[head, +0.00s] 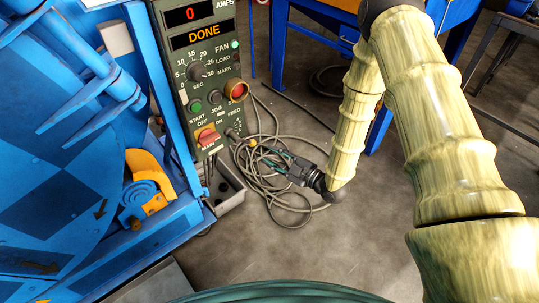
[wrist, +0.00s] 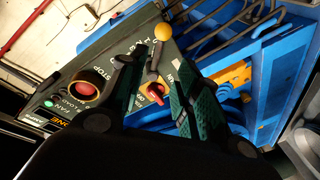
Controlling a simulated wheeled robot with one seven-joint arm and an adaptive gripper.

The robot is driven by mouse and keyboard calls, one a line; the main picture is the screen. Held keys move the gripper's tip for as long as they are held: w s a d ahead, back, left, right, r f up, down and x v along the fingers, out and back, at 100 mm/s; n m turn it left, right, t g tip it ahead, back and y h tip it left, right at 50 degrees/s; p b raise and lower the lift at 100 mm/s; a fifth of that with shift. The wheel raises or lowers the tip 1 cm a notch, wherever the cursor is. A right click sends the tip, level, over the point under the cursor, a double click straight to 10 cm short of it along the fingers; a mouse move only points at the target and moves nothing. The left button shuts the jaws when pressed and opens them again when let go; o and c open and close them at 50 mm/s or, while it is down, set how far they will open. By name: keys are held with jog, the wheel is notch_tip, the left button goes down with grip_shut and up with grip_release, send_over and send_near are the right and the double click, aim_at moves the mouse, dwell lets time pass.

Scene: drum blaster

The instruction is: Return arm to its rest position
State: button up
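My arm (head: 430,110) comes in from the right in the head view, covered in pale yellow-green ribbed sleeves, and bends down at the elbow. My gripper (head: 258,153) points left towards the control panel (head: 205,75). In the wrist view my gripper (wrist: 158,95) has its two dark green fingers apart, with nothing between the pads. A lever with a yellow ball (wrist: 163,32) shows beyond the gap between them. The yellow ball (head: 252,143) also shows near the fingertips in the head view; I cannot tell whether they touch.
The panel display (head: 194,37) reads DONE. A red switch (head: 206,137) sits low on the panel and a red button (head: 237,90) higher up. The blue machine (head: 60,150) fills the left. Cables (head: 275,185) lie on the floor below my gripper. Open floor (head: 310,245) lies in front.

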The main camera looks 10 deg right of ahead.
dwell(0.4)
jog(key=s+d+f+m+g+h, duration=0.3)
jog(key=s+f+m+g+h, duration=0.35)
jog(key=s+f, duration=0.75)
jog(key=s+d+f+m+g+h, duration=0.2)
jog(key=s+m, duration=0.2)
jog(key=s, duration=0.4)
jog(key=s+d+f+m+g+h, duration=0.1)
jog(key=s+d+f+m+g, duration=0.15)
jog(key=s, duration=0.55)
jog(key=s+d+f+m+g+h, duration=0.15)
jog(key=s+m, duration=0.25)
jog(key=s, duration=0.5)
notch_tip(320, 180, up, 22)
jog(key=p, duration=2.2)
jog(key=shift+w+r+h, duration=0.2)
jog(key=shift+w+h, duration=0.1)
jog(key=shift+w, duration=0.05)
jog(key=shift+d+g, duration=0.1)
jog(key=shift+g, duration=0.15)
